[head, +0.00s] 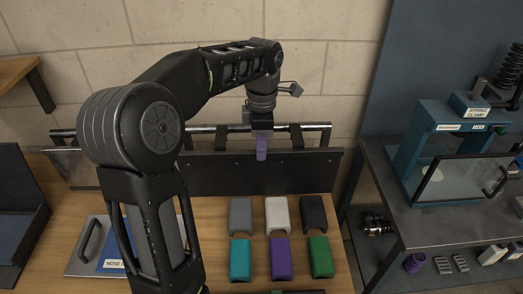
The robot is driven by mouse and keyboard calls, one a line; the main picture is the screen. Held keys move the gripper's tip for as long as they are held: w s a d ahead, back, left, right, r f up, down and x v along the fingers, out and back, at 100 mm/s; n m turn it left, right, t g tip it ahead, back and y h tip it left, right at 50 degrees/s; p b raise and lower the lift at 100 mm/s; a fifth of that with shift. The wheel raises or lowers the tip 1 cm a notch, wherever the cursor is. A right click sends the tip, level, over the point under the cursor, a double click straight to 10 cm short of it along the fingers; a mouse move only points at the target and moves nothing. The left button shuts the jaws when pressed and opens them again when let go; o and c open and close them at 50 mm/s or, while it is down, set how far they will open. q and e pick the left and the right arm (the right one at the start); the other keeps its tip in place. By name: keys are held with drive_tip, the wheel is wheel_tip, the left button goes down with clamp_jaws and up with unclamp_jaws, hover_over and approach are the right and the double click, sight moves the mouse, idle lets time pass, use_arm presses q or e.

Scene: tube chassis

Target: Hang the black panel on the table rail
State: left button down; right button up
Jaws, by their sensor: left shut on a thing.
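The black panel (300,176) is a wide dark board at the back of the wooden table, upright just below the table rail (200,129). Two dark hooks, one at its left (221,139) and one at its right (296,137), reach up to the rail. I cannot tell whether they bear on it. A purple tab (262,149) stands at the middle of the panel's top edge. My left gripper (262,134) points down from above and is shut on this tab. My arm hides part of the rail's left side. My right gripper is not in view.
Grey (240,215), white (277,215), black (314,214), teal (240,260), purple (279,259) and green (320,257) covers lie in front of the panel. A handled plate (84,254) lies left. A metal bench (440,225) with a blue fixture (408,157) stands right.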

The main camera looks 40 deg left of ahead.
use_arm(q)
drive_tip(key=w+a+f+p, duration=0.2)
drive_tip(key=w+a+f, duration=0.1)
drive_tip(key=w+a, duration=0.2)
drive_tip(key=shift+w+a+p, duration=0.25)
drive_tip(key=shift+w+p, duration=0.05)
drive_tip(key=shift+w, duration=0.5)
idle(0.5)
drive_tip(key=c, duration=1.3)
unclamp_jaws()
drive_tip(key=shift+f, duration=0.1)
wheel_tip(320, 180, up, 8)
drive_tip(key=shift+f+p, duration=0.1)
drive_tip(key=shift+p, duration=0.8)
